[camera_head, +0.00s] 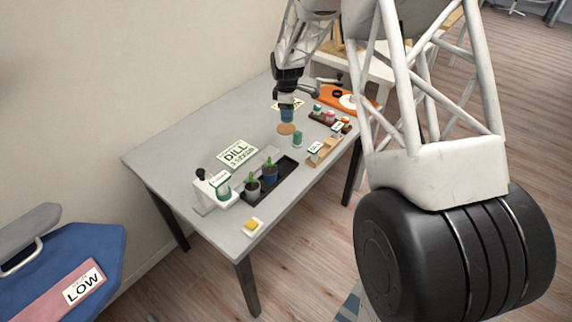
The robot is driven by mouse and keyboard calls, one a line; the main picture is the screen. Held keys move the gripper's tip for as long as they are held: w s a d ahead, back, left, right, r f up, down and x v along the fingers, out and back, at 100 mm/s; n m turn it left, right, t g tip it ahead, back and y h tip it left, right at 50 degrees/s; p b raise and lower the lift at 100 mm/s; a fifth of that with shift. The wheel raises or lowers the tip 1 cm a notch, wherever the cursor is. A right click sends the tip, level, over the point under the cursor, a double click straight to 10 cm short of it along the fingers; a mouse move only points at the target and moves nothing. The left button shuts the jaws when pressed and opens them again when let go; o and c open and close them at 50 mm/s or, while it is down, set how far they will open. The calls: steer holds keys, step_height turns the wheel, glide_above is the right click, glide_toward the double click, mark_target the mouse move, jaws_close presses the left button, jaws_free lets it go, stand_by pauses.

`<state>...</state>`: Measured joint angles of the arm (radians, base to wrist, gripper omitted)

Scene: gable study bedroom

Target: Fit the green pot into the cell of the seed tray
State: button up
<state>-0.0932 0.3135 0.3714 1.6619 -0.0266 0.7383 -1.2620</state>
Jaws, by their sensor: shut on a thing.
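My gripper (288,100) is above the far part of the grey table. It is shut on a small blue cup-like thing (287,115), held over a round tan disc (287,128). The black seed tray (288,168) lies nearer on the table, left of and below the gripper. A dark green pot (253,189) with a seedling is at the tray's left part, beside a blue pot (270,177) with a seedling. Whether the green pot is seated in a cell is too small to tell. A small green cylinder (298,139) stands right of the tan disc.
A DILL card (238,153) lies on the table (190,150). A white stand (208,190) is left of the tray, a yellow block (251,226) in front. A wooden block (323,152), several small coloured items and an orange board (338,94) are to the right. The table's left part is clear.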

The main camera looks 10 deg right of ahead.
steer(key=s+f, duration=0.2)
steer(key=s, duration=1.3)
steer(key=s+f, duration=0.2)
steer(key=s, duration=1.4)
steer(key=shift+w, duration=0.1)
glide_above(286, 166)
steer(key=shift+f, duration=0.75)
steer(key=shift+f, duration=1.75)
steer(key=shift+f, duration=0.15)
steer(key=o, duration=1)
steer(key=shift+o, duration=0.2)
